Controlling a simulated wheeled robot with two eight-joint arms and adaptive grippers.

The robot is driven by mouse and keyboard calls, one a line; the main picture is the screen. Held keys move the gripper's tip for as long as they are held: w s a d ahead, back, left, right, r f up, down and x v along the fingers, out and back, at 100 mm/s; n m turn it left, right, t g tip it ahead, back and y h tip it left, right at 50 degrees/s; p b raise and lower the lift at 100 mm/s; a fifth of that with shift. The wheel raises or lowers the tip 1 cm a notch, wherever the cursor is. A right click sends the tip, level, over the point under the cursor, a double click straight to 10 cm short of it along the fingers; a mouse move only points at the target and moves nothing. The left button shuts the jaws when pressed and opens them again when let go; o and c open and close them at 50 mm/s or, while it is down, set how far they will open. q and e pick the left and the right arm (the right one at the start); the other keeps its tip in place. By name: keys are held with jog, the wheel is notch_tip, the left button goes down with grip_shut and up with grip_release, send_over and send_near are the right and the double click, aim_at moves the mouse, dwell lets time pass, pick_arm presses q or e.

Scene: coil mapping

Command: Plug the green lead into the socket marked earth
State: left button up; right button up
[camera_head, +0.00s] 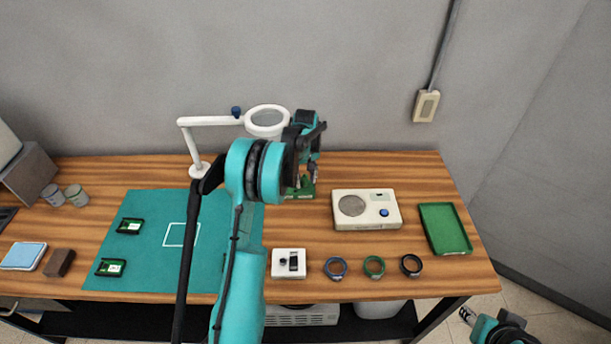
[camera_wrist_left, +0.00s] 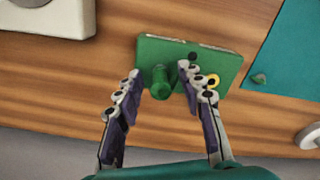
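A green block (camera_head: 300,188) sits at the back middle of the table, partly hidden by my left arm. In the left wrist view the green block (camera_wrist_left: 215,65) carries an upright green plug-like cylinder (camera_wrist_left: 160,82), a black socket and a yellow-ringed socket (camera_wrist_left: 213,80). I cannot read any earth marking, and no cable shows on the cylinder. My left gripper (camera_head: 313,170) is over the block; in the wrist view its fingers (camera_wrist_left: 161,74) are open on either side of the cylinder, with gaps. My right gripper (camera_head: 466,315) hangs low at the lower right, off the table, too small to judge.
A white lamp-like magnifier (camera_head: 267,120) stands behind my left arm. A cream box (camera_head: 350,222), green tray (camera_head: 445,228), small white switch box (camera_head: 288,263) and blue, green (camera_head: 374,266) and black rings lie right. A teal mat (camera_head: 150,240) lies left, with two small green boards.

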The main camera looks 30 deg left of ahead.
aim_at(305, 176)
pick_arm(q)
grip_shut()
jog(key=shift+r, duration=0.15)
dwell(0.4)
jog(key=shift+r+p, duration=0.35)
jog(key=shift+r, duration=0.15)
jog(key=shift+r+p, duration=0.4)
jog(key=shift+r, duration=0.3)
jog(key=shift+r+p, duration=0.9)
jog(key=shift+r, duration=0.9)
